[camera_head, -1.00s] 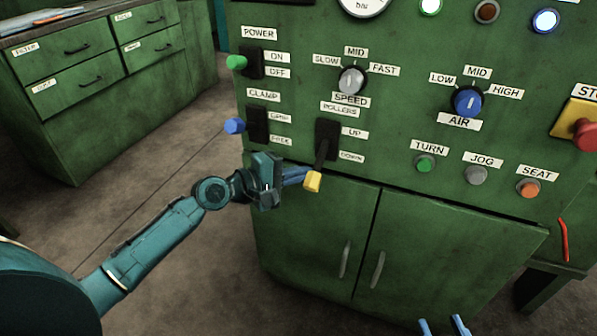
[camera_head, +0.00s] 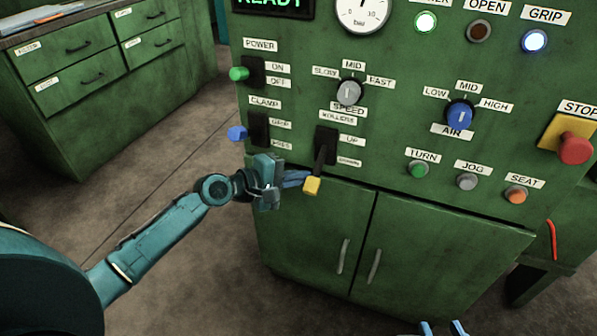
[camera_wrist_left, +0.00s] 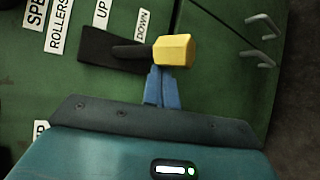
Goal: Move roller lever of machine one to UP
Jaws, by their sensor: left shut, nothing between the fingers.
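The rollers lever has a black shaft and a yellow knob (camera_head: 312,185). It points down towards the DOWN label, below its black slot plate (camera_head: 327,145) on the green machine. My left gripper (camera_head: 298,179) is shut with nothing between its fingers. Its blue fingertips sit just left of the yellow knob in the head view. In the left wrist view, the blue fingers (camera_wrist_left: 161,88) are together right beside the yellow knob (camera_wrist_left: 175,50); whether they touch it I cannot tell. My right gripper (camera_head: 443,328) shows only as two blue fingertips, spaced apart, at the bottom edge.
The blue clamp lever (camera_head: 237,133) and green power lever (camera_head: 238,74) stick out at the panel's left. Cabinet handles (camera_head: 343,256) are below the lever. The red stop button (camera_head: 574,149) is far right. The floor left of the machine is clear.

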